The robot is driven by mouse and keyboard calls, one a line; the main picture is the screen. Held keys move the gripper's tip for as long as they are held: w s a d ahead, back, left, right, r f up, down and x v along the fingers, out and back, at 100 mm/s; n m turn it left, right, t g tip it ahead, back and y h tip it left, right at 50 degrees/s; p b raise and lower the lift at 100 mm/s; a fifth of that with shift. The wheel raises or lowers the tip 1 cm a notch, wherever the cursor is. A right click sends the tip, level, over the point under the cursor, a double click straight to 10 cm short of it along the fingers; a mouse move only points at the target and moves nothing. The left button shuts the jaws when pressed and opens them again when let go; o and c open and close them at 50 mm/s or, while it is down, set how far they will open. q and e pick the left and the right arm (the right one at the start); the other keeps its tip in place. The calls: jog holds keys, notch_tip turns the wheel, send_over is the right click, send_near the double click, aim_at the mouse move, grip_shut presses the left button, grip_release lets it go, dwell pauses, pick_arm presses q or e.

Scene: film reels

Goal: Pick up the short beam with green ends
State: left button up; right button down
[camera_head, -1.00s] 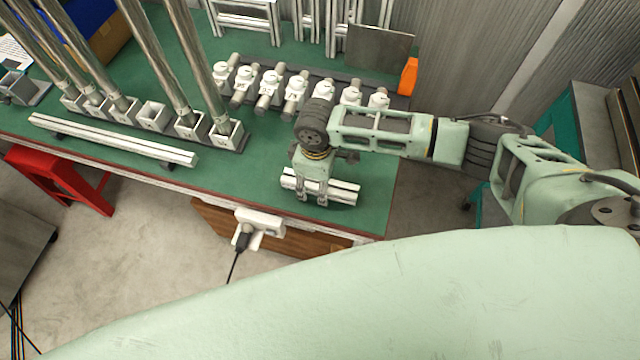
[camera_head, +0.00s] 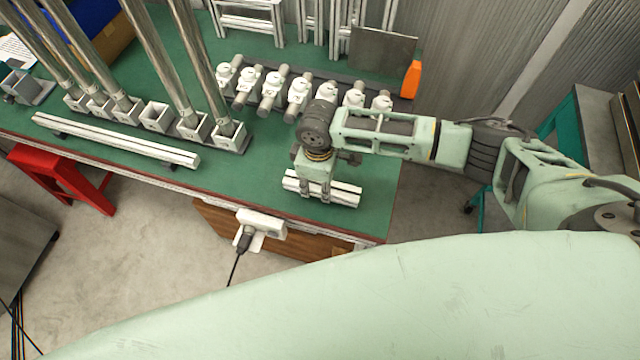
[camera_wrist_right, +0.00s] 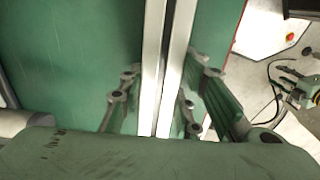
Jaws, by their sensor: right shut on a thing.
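A short white beam (camera_head: 344,193) with a groove along it is at the front right part of the green table (camera_head: 270,183). No green ends can be made out on it. My right gripper (camera_head: 315,197) points down over the beam and is shut on it near its left part. In the right wrist view the beam (camera_wrist_right: 165,70) runs up the picture between the two fingers (camera_wrist_right: 155,105). I cannot tell whether the beam touches the table.
A longer white beam (camera_head: 115,140) lies at the front left. Behind are metal posts in square sockets (camera_head: 155,117) and a row of white fittings (camera_head: 273,84). A grey plate (camera_head: 382,52) and an orange block (camera_head: 411,79) stand at the back right.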

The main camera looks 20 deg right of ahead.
jog(key=shift+r, duration=0.65)
notch_tip(320, 180, up, 3)
jog(key=shift+w+f+b, duration=0.1)
jog(key=shift+b, duration=0.25)
jog(key=s+d+r+b, duration=0.1)
jog(key=s+d+r, duration=0.3)
jog(key=d+r, duration=0.3)
jog(key=d, duration=0.4)
jog(key=shift+s, duration=0.2)
